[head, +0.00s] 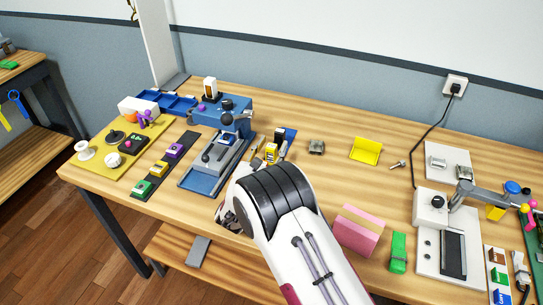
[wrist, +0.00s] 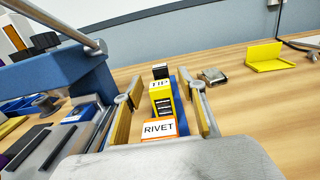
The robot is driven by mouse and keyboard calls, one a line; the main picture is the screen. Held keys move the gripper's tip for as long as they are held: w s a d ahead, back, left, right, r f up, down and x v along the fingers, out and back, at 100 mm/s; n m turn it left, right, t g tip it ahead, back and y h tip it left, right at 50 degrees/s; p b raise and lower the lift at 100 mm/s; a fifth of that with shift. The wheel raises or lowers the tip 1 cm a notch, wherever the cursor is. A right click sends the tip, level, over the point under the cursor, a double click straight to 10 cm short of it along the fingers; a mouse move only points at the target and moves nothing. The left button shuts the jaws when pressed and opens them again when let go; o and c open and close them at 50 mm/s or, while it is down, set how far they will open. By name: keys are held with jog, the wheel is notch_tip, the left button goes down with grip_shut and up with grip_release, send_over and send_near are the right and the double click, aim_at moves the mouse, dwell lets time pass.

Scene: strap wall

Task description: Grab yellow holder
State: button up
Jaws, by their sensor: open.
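A yellow holder (wrist: 163,97) with a "TIP" label and dark slots stands on the table. A white "RIVET" label with an orange edge (wrist: 159,129) is at its near end. It also shows in the head view (head: 271,153), just beyond my arm. My gripper (wrist: 167,108) is open, with one tan-padded finger on each side of the yellow holder. Gaps show between the fingers and the holder. My arm hides much of the gripper in the head view. A second yellow piece, an angled stand (head: 366,150), sits farther right, apart from the gripper.
A blue press (head: 222,115) stands close on the left. A blue piece (head: 290,135) is just behind the yellow holder, and a small metal block (head: 316,147) is to its right. A pink box (head: 357,230) and a green item (head: 398,252) lie right of my arm.

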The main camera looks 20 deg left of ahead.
aim_at(271, 146)
dwell(0.3)
grip_shut()
jog(key=shift+r, duration=5)
